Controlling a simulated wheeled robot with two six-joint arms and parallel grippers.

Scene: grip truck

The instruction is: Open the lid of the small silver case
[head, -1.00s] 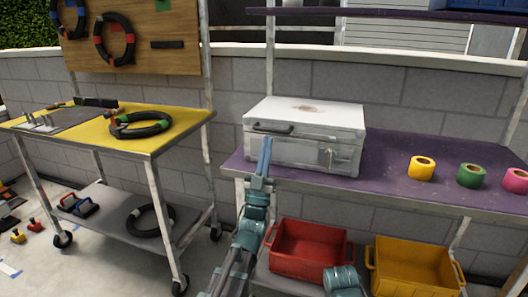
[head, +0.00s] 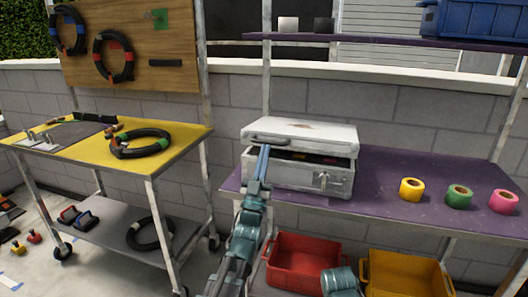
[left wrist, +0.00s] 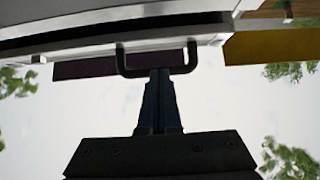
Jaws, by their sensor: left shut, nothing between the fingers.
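The small silver case (head: 290,174) stands on the purple shelf of the right cart. Its lid (head: 300,135) is raised a little along the front, and a dark gap shows between lid and body. A dark handle (head: 268,139) is on the lid's front edge; it also shows in the left wrist view (left wrist: 157,72). My left gripper (head: 263,150) is shut and empty, with its tips pointing up just under the lid's edge at the handle. In the left wrist view the fingertips (left wrist: 160,72) are at the handle; I cannot tell whether they touch it. My right gripper is not in view.
Yellow (head: 411,189), green (head: 458,196) and pink (head: 503,201) tape rolls stand on the purple shelf (head: 385,170) right of the case. A red bin (head: 300,268) and a yellow bin (head: 405,280) are below. An upper shelf (head: 380,41) hangs behind and above.

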